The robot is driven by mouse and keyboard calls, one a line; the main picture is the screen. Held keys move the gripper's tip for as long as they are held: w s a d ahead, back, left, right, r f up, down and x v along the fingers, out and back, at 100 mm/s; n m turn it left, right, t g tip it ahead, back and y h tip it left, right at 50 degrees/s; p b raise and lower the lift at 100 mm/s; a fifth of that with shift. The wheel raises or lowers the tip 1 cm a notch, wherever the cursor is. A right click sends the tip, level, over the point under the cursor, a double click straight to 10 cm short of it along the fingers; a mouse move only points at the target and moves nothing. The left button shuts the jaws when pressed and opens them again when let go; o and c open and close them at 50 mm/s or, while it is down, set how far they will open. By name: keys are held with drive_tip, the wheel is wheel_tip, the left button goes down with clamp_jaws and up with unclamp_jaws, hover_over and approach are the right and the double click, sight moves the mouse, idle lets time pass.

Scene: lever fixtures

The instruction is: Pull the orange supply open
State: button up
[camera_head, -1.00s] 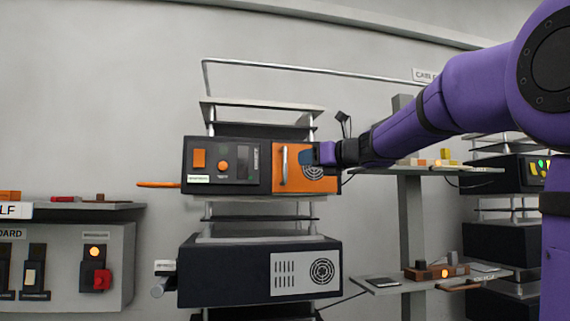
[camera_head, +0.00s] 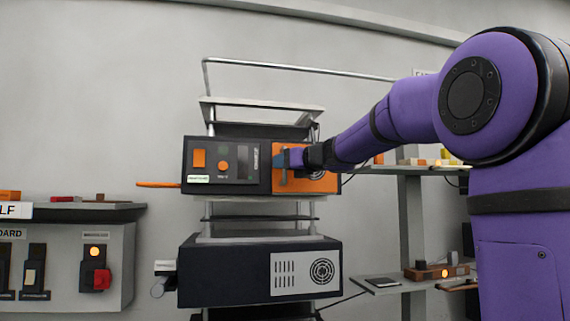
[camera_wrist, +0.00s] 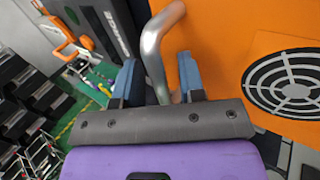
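The orange supply (camera_head: 318,184) is an orange front panel with a round fan grille, set beside dark controls in the upper rack unit. It fills the right of the wrist view (camera_wrist: 228,45). Its silver bar handle (camera_wrist: 154,45) runs between my gripper's two blue fingers.
The dark control face (camera_head: 222,165) with an orange button and knob adjoins the panel on the left. A lower dark unit (camera_head: 235,275) stands below. Shelves with small items (camera_head: 440,272) are at right, a switch panel (camera_head: 65,265) at left.

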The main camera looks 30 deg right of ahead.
clamp_jaws()
drive_tip(key=s+a, duration=0.4)
drive_tip(key=s, duration=0.9)
drive_tip(key=shift+s+a, duration=0.2)
drive_tip(key=shift+s, duration=0.1)
drive_tip(key=shift+o, duration=0.7)
unclamp_jaws()
drive_tip(key=v, duration=1)
drive_tip(key=shift+s, duration=0.4)
drive_tip(key=shift+d, duration=0.1)
